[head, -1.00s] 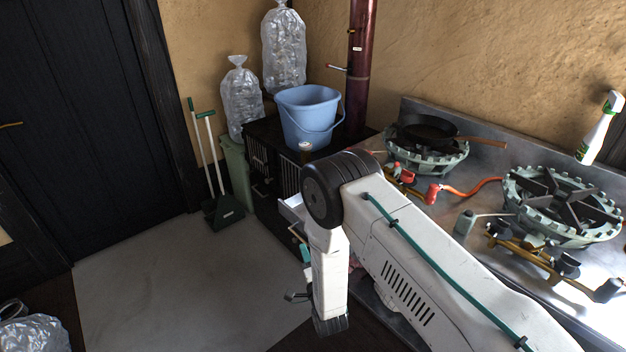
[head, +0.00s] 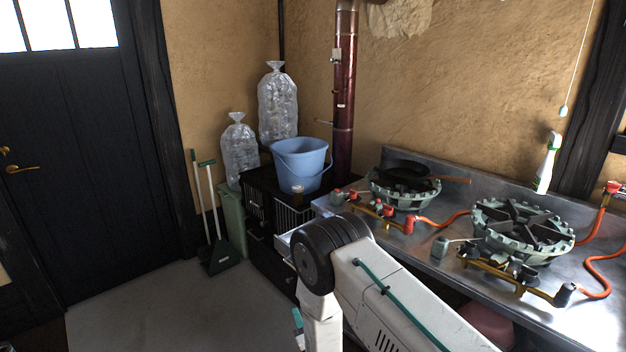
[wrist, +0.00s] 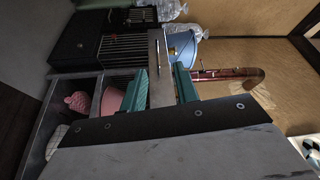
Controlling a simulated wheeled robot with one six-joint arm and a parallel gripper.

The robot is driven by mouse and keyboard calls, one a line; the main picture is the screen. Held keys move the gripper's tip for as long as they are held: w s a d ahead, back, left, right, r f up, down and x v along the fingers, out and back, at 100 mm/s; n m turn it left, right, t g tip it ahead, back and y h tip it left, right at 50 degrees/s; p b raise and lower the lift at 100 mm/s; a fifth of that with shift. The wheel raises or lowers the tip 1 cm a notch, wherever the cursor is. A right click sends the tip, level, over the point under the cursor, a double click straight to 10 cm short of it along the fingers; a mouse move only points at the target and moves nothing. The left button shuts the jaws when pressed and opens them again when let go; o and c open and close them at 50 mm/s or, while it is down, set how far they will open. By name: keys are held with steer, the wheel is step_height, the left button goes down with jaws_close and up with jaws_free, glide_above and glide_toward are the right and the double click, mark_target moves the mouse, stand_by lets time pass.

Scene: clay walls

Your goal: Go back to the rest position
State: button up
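My gripper (wrist: 161,82) shows in the wrist view with two teal fingers apart. Nothing is held between them. The steel edge of the counter (wrist: 160,60) shows through the gap, beyond the fingers. In the head view my white arm reaches up from the bottom right to a black joint, then bends down. The gripper itself is mostly below the head picture's lower edge.
The steel counter (head: 425,255) with two gas burners lies right of my arm. A blue bucket (head: 300,166) stands on a black cabinet (head: 262,225) behind. A spray bottle (head: 547,163) stands at the counter's back. Grey floor (head: 170,310) is clear at left.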

steer(key=s+d+f+n+g+h, duration=0.25)
steer(key=s+f+n+g, duration=0.3)
steer(key=f+g, duration=0.35)
steer(key=s+d+r+n+g+h, duration=0.1)
steer(key=s+d+r+n+g, duration=0.25)
steer(key=r, duration=0.75)
steer(key=s+d+r+n+g+h, duration=0.1)
steer(key=s+d+r+g, duration=0.2)
steer(key=s+d+r, duration=0.5)
steer(key=s+d+r+n+g+h, duration=0.2)
steer(key=d+r+n+g, duration=0.15)
steer(key=r, duration=0.95)
steer(key=s+d+r+m+t, duration=0.1)
steer(key=s+d+r, duration=0.6)
steer(key=s+r, duration=0.2)
steer(key=s+d+r+m+t, duration=0.1)
steer(key=s+d+r, duration=0.5)
steer(key=r, duration=0.5)
steer(key=s, duration=0.2)
steer(key=shift+s+d+r+t, duration=0.2)
steer(key=shift+s+d+t, duration=0.15)
steer(key=shift+t, duration=0.05)
